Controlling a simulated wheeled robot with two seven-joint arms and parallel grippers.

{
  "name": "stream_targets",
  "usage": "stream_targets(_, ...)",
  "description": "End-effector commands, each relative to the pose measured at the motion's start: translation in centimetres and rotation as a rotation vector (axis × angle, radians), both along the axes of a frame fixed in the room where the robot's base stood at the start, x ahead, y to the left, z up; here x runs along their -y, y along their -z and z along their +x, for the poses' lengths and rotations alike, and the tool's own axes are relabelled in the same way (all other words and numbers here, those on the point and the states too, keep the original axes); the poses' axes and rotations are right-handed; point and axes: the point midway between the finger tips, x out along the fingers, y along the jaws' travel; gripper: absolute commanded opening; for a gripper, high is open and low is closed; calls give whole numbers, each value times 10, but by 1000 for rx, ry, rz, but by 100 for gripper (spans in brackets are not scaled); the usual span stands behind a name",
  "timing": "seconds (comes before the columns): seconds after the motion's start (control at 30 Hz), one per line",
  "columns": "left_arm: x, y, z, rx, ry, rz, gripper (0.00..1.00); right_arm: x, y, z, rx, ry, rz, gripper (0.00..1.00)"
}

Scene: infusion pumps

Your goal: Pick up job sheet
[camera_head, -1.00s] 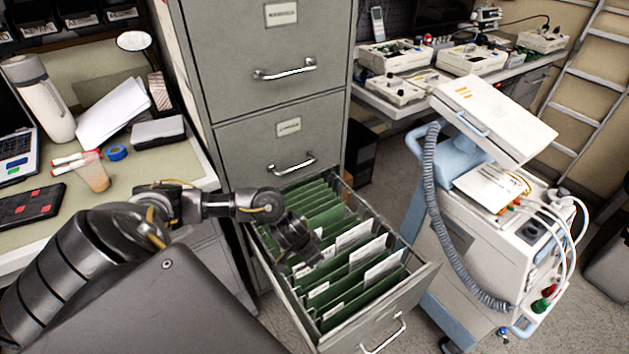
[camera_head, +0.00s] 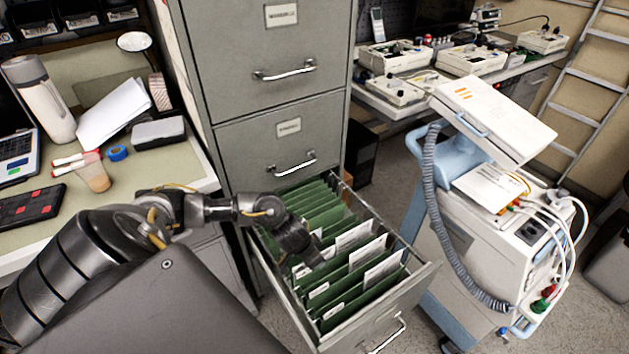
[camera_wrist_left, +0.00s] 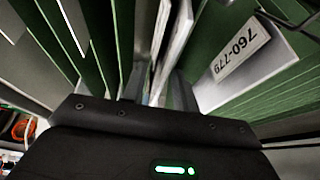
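White sheets stand among the green folders in the open file drawer (camera_head: 385,333); one pale sheet (camera_head: 352,236) is just right of my left gripper (camera_head: 316,256). I cannot tell which sheet is the job sheet. In the left wrist view, the gripper (camera_wrist_left: 158,88) points down into the folders with its two fingers apart. White sheet edges (camera_wrist_left: 163,40) show in and above the gap between them, not visibly clamped. A folder label reading 760-779 (camera_wrist_left: 241,47) is to the right. The fingertips are partly hidden among the folders. My right gripper is not in view.
The grey filing cabinet (camera_head: 283,95) rises behind the drawer. A desk (camera_head: 150,170) with a bottle, papers and a laptop is at left. A white and blue medical cart (camera_head: 470,235) stands close to the drawer's right side. A bench with several devices is behind.

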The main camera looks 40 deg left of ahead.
Motion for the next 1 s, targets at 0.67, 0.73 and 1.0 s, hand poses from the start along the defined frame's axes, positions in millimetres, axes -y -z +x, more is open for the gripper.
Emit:
stream_targets(0.67, 0, 0, 0, 0, 0, 0, 0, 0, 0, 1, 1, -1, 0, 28)
stream_targets(0.73, 0, 0, 0, 0, 0, 0, 0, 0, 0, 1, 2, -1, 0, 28)
stream_targets(1.0, 1, -3, 1, 3, 2, -1, 0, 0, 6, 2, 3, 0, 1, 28)
